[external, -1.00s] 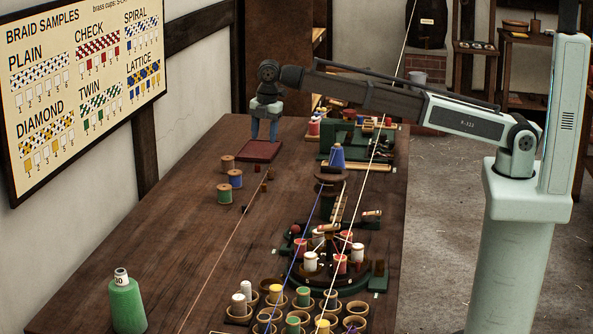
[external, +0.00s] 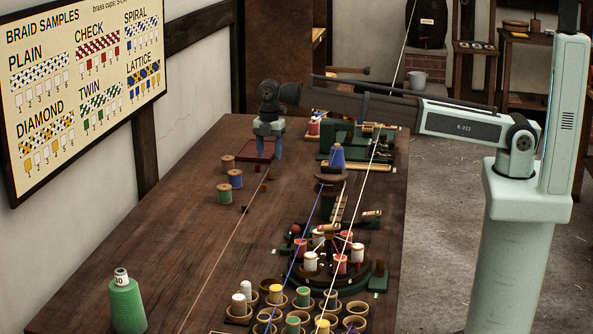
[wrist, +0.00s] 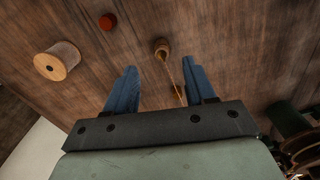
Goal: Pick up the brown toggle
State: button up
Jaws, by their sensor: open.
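A small brown toggle-like piece (wrist: 162,46) lies on the dark wooden table (wrist: 225,45), with a thin tan cord running from it down between my fingers in the wrist view. My gripper (wrist: 163,74) is open with nothing between its blue fingers but the view of the cord and table. The piece appears just beyond the fingertips, roughly centred between them, and apart from them. There the toggle is too small to identify surely.
A wooden spool (wrist: 57,62) and a red round piece (wrist: 107,22) lie left of the toggle in the wrist view. A green machine (external: 340,142) stands right of my gripper. Several thread cups fill the table's near end. The table's left part is mostly clear.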

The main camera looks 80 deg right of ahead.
aim_at(271, 168)
jog(key=shift+s+d+f, duration=0.1)
jog(key=shift+s+f, duration=0.05)
jog(key=shift+f, duration=2.55)
grip_shut()
